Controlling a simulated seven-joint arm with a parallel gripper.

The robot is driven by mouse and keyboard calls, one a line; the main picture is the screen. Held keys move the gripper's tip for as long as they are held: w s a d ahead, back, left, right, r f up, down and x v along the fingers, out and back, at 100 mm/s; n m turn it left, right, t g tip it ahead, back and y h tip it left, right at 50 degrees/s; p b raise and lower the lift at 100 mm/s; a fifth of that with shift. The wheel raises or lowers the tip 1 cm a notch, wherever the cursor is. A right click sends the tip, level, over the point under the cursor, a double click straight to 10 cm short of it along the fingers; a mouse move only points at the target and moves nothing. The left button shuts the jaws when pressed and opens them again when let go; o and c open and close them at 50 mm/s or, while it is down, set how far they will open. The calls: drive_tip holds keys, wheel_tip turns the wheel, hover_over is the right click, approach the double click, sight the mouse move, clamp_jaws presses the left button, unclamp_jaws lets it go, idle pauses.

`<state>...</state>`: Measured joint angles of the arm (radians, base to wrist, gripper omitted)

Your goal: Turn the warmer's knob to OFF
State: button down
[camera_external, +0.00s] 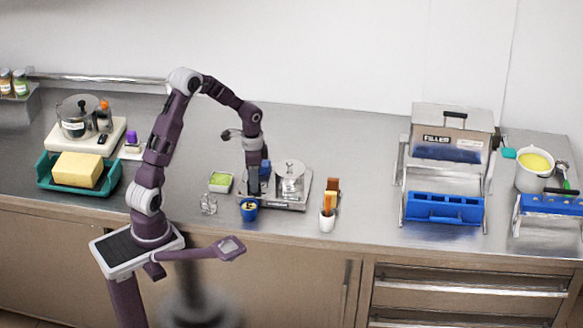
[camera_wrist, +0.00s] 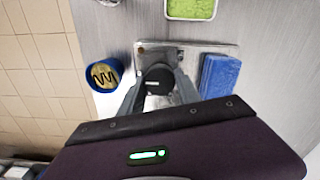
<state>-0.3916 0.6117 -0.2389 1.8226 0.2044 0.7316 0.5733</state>
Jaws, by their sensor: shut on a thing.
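The warmer (camera_external: 300,203) is a flat metal plate with a clear lidded vessel on it, in the middle of the counter. Its knob (camera_wrist: 157,79) is a round black disc in the wrist view, at the warmer's end near a blue cup. My gripper (camera_external: 253,193) points down at the warmer's left end. In the wrist view my gripper (camera_wrist: 158,88) has one finger on each side of the knob and is shut on it. The knob is hidden in the external view. I cannot read its pointer or any OFF mark.
The blue cup (camera_external: 249,211) stands close by my gripper at the counter's front edge; it also shows in the wrist view (camera_wrist: 103,75). A blue block (camera_wrist: 220,76) lies on the other side. A green-filled dish (camera_external: 220,181) and a white cup (camera_external: 327,221) are near.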

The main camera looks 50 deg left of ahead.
drive_tip(key=c, duration=0.9)
unclamp_jaws()
drive_tip(key=shift+o, duration=0.2)
wheel_tip(320, 180, up, 7)
drive_tip(key=shift+r, duration=0.1)
drive_tip(key=s+d+r+n+t+y, duration=0.1)
drive_tip(key=s+d+r+n, duration=0.15)
drive_tip(key=s+r, duration=0.3)
drive_tip(key=s+d+r+n+t, duration=0.1)
drive_tip(key=s+d+r+t, duration=0.15)
drive_tip(key=s+r, duration=0.35)
drive_tip(key=s+d+n+t+h, duration=0.1)
drive_tip(key=s+d, duration=0.3)
drive_tip(key=s, duration=0.8)
drive_tip(key=shift+s+f+n+t, duration=0.2)
drive_tip(key=shift+f+n+t, duration=0.3)
drive_tip(key=shift+n, duration=0.35)
